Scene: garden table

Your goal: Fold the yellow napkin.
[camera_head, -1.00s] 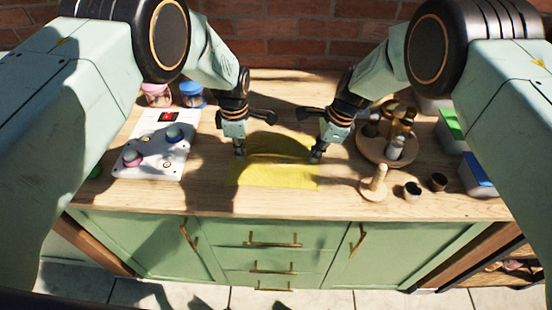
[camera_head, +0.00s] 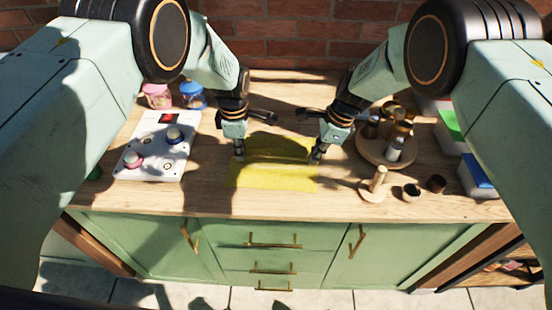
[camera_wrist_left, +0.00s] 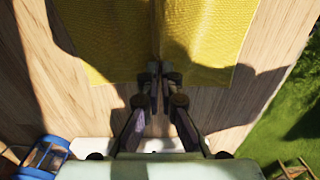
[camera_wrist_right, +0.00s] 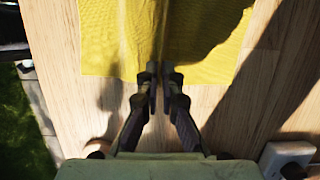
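The yellow napkin (camera_head: 274,178) lies on the wooden table top, with a raised crease across its middle between my two grippers. My left gripper (camera_head: 239,154) is at the napkin's left edge. In the left wrist view, its fingers (camera_wrist_left: 163,82) are close together on the creased edge of the napkin (camera_wrist_left: 105,45). My right gripper (camera_head: 316,158) is at the right edge. In the right wrist view, its fingers (camera_wrist_right: 159,80) are likewise closed on the crease of the napkin (camera_wrist_right: 110,45). The napkin's far part is in shadow and partly hidden behind the crease.
A white panel with knobs (camera_head: 150,165) lies to the left, with a pink jar (camera_head: 157,96) and a blue jar (camera_head: 193,95) behind it. A round wooden tray (camera_head: 372,155) with bottles, a wooden stand (camera_head: 374,192) and small cups stand right. Bare wood lies in front of the napkin.

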